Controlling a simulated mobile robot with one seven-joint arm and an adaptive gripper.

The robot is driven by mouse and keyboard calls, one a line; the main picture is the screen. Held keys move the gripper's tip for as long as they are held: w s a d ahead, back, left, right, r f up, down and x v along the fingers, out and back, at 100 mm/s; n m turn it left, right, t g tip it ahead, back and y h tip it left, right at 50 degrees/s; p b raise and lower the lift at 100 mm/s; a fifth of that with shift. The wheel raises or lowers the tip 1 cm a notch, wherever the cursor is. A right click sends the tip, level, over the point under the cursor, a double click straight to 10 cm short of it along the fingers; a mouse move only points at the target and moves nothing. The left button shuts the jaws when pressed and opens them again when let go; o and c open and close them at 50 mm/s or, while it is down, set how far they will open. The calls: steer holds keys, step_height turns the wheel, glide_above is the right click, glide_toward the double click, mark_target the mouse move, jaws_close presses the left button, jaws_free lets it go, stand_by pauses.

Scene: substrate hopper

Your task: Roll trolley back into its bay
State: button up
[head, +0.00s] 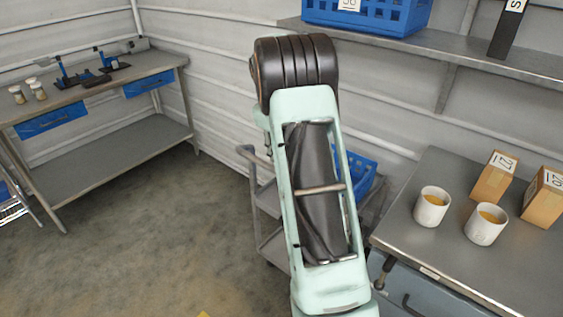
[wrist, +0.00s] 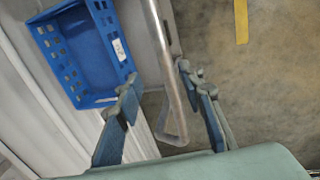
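The grey trolley (head: 266,200) stands behind my arm in the head view, partly hidden by it. A blue crate (head: 364,175) sits on the trolley; it also shows empty in the wrist view (wrist: 88,60). My gripper (wrist: 160,78) is open in the wrist view, with its blue-grey fingers apart. The trolley's handle bar (wrist: 168,60) runs between the two fingers in the picture, with a gap on each side. I cannot tell whether it lies at fingertip depth. The gripper is hidden in the head view.
A metal workbench (head: 110,88) with blue drawers stands at the left. A steel counter (head: 420,245) with cups and boxes is close on the right. A wall shelf (head: 450,50) hangs above. A yellow floor mark (wrist: 241,22) shows.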

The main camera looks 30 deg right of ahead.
steer(key=shift+v, duration=1.55)
